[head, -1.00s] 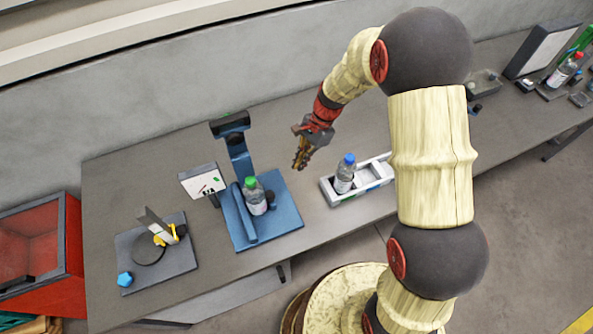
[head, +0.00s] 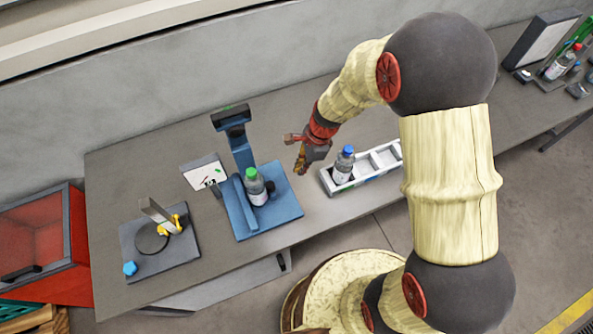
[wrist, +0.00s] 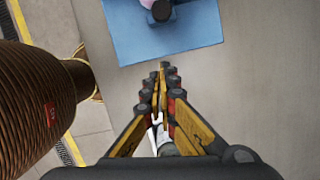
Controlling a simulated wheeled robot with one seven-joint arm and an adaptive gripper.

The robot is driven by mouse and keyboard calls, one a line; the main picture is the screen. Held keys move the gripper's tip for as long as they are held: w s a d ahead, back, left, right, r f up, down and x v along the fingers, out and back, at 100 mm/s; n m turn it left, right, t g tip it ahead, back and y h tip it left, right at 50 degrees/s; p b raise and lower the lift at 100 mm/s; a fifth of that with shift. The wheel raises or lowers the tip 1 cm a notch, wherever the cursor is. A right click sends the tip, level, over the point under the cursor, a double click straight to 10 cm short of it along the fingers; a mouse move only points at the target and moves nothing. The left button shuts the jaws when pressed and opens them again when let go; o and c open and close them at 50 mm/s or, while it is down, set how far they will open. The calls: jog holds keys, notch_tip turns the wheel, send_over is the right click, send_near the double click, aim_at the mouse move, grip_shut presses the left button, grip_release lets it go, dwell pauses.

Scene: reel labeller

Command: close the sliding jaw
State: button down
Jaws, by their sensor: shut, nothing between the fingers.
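The blue labeller (head: 265,218) stands on the table, with a long raised blue bar (head: 238,205) on its left. A clear bottle with a green cap (head: 255,190) stands upright beside the bar. A dark round piece (head: 270,186) shows at the bottle's right and may be the sliding jaw's knob; the bottle partly hides it. In the wrist view a dark round knob (wrist: 161,11) shows at the top edge, over the blue base (wrist: 190,35). My gripper (head: 299,168) is shut and empty, right of the labeller, apart from it. Its closed fingertips (wrist: 162,72) point toward the base.
A white tray (head: 362,181) holding a blue-capped bottle (head: 343,163) stands right of my gripper. A blue post (head: 238,145) with a dark head rises behind the labeller. A white panel (head: 205,172) and a grey plate (head: 178,262) stand left. Bare table lies between labeller and tray.

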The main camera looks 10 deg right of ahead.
aim_at(271, 189)
jog(key=b+x, duration=0.1)
jog(key=x, duration=0.7)
jog(key=shift+f, duration=0.25)
jog(key=a, duration=0.2)
jog(key=shift+s+a+r, duration=0.1)
jog(key=shift+a+r, duration=0.15)
jog(key=shift+a, duration=0.1)
jog(key=shift+a+p, duration=0.3)
jog(key=shift+a, duration=0.35)
jog(key=shift+s, duration=0.1)
jog(key=shift+a, duration=0.6)
